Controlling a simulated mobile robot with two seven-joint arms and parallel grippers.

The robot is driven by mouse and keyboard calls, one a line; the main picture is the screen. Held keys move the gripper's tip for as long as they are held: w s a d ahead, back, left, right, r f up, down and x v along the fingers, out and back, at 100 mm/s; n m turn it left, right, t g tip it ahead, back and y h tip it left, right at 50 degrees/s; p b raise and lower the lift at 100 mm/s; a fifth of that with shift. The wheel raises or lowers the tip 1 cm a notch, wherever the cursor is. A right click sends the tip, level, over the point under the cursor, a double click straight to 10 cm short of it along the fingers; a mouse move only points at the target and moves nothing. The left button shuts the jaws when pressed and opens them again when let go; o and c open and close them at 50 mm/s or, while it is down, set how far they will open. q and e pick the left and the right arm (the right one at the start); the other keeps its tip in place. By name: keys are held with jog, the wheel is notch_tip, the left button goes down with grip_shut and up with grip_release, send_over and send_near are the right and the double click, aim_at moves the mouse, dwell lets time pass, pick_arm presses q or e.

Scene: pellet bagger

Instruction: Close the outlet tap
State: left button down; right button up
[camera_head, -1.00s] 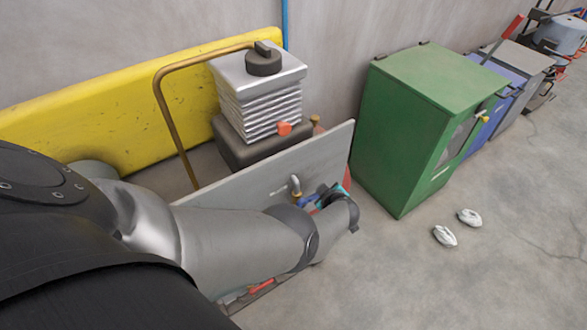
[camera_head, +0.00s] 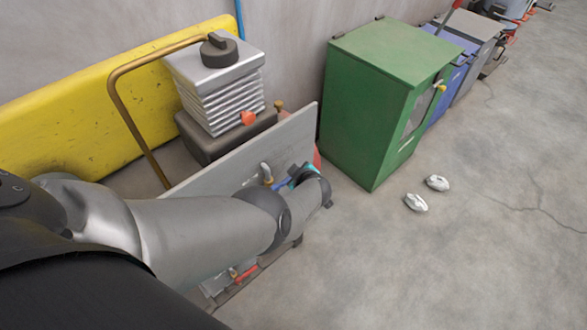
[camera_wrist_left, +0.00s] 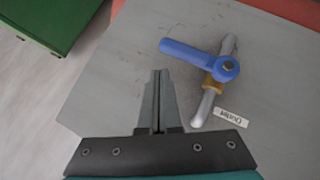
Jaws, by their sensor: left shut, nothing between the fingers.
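The outlet tap has a blue lever (camera_wrist_left: 195,56) on a brass body (camera_wrist_left: 212,86) and a grey pipe (camera_wrist_left: 203,108). A label reading "Outlet" (camera_wrist_left: 231,117) sits beside it, upside down in the left wrist view. The lever lies roughly crosswise to the pipe, its free end pointing left. My left gripper (camera_wrist_left: 159,78) is shut and empty, its tips just short of the lever's free end; I cannot tell whether they touch. In the head view the tap's pipe (camera_head: 266,173) shows on the grey panel, and my wrist partly hides the lever. My right gripper is not in view.
The grey panel (camera_head: 215,165) stands upright before a dark base with a ribbed metal stack (camera_head: 222,98). A red-handled fitting (camera_head: 246,272) is low in front. A green cabinet (camera_head: 375,95) stands to the right. Two white objects (camera_head: 416,202) lie on open floor.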

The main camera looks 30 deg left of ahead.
pick_arm(q)
jog(key=s+d+r+p, duration=0.2)
jog(key=d+r+p, duration=0.4)
jog(key=r+p, duration=0.5)
jog(key=shift+s+d+p, duration=0.2)
jog(key=shift+d+p, duration=0.1)
jog(key=shift+p, duration=0.2)
jog(key=shift+f, duration=0.1)
jog(key=s+d+f+m+h+b, duration=0.15)
jog(key=s+f+m+b, duration=0.3)
jog(key=f, duration=0.45)
jog(key=s+f+m+h+b, duration=0.2)
jog(key=s+f+m+b, duration=0.15)
jog(key=s+f, duration=0.35)
jog(key=s+d+f+m+h+b, duration=0.1)
jog(key=s+f+m+h+b, duration=0.25)
jog(key=f, duration=0.65)
jog(key=s+f+m+g+b, duration=0.2)
jog(key=s+f, duration=0.3)
jog(key=s, duration=0.5)
jog(key=s+a+f+m+g+b, duration=0.1)
jog(key=s+f+b, duration=0.4)
jog(key=s, duration=0.5)
jog(key=s+a+f+m+g+b, duration=0.1)
jog(key=s+f+m+g+b, duration=0.2)
jog(key=s+f, duration=0.3)
jog(key=s+m+b, duration=0.1)
jog(key=s, duration=0.3)
jog(key=shift+f, duration=0.35)
